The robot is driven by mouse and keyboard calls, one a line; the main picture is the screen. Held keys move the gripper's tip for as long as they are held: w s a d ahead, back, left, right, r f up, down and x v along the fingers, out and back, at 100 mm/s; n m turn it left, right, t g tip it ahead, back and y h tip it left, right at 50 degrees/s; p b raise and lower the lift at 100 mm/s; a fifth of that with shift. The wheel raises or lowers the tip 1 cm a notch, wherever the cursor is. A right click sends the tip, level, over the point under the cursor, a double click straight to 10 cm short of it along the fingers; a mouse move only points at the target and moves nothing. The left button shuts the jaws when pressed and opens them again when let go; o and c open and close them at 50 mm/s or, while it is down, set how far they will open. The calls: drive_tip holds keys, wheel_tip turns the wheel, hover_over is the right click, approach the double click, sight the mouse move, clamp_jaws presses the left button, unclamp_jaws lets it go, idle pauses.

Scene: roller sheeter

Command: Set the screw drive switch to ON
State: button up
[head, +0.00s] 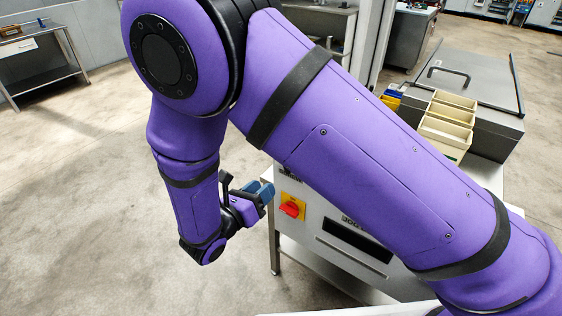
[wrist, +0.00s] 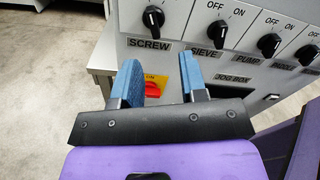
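The screw drive switch (wrist: 153,17) is a black rotary knob with a white mark, above the label SCREW (wrist: 148,44) at the top of the wrist view. Its white mark appears to lie toward the left; its OFF and ON words are outside the frame. My gripper (wrist: 160,62) is open, with two blue fingers apart and nothing between them. The fingertips point at the panel, below the screw switch and apart from it. In the head view my gripper (head: 264,192) is beside the panel's left end; my arm hides the screw switch there.
A red rotary switch on a yellow plate (head: 291,208) sits close to my gripper; it shows behind the fingers in the wrist view (wrist: 153,88). SIEVE (wrist: 217,30) and PUMP (wrist: 268,44) knobs are to the right. Open floor lies left.

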drive_tip(key=x, duration=1)
drive_tip(key=shift+w+a+f+n+t, duration=0.25)
drive_tip(key=shift+w+f+n+t, duration=0.05)
drive_tip(key=shift+w, duration=0.1)
clamp_jaws()
